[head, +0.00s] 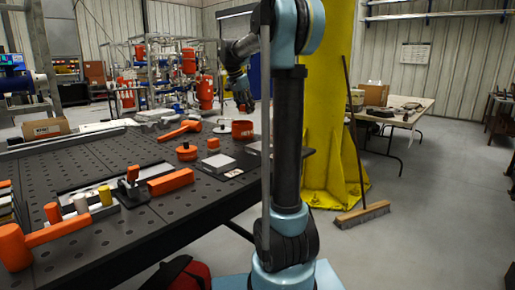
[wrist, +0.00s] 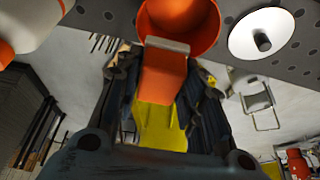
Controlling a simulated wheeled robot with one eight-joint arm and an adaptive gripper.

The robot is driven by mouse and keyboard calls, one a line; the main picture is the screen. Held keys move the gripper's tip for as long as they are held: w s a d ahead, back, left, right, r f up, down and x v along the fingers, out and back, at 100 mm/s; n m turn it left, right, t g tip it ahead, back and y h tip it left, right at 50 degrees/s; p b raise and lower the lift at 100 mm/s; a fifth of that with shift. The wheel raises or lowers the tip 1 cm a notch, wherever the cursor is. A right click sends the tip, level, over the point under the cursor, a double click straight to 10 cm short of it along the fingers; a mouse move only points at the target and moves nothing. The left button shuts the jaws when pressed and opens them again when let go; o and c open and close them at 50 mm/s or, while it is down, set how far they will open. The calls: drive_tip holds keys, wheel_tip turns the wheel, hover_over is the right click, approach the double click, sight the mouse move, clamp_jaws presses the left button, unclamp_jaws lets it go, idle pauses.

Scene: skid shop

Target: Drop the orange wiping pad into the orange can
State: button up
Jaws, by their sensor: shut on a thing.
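My gripper (wrist: 160,85) is shut on the orange wiping pad (wrist: 163,78), which sits between its dark fingers and has a pale grey edge at its far end. In the head view my gripper (head: 243,100) is above the table, over the orange can (head: 243,131). The open can also shows in the wrist view (wrist: 205,20), just beyond the pad's far end, with its inside partly visible. The pad overlaps the can's near rim in that view; I cannot tell how much height lies between them. In the head view the pad is too small to make out clearly.
A pale round lid with a knob (wrist: 248,40) lies right of the can in the wrist view. A yellow column (head: 328,100) stands behind my arm.

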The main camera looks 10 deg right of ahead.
drive_tip(key=shift+f, duration=0.2)
drive_tip(key=o, duration=1.1)
drive_tip(key=shift+s, duration=0.1)
drive_tip(key=v, duration=1.2)
drive_tip(key=shift+f, duration=0.1)
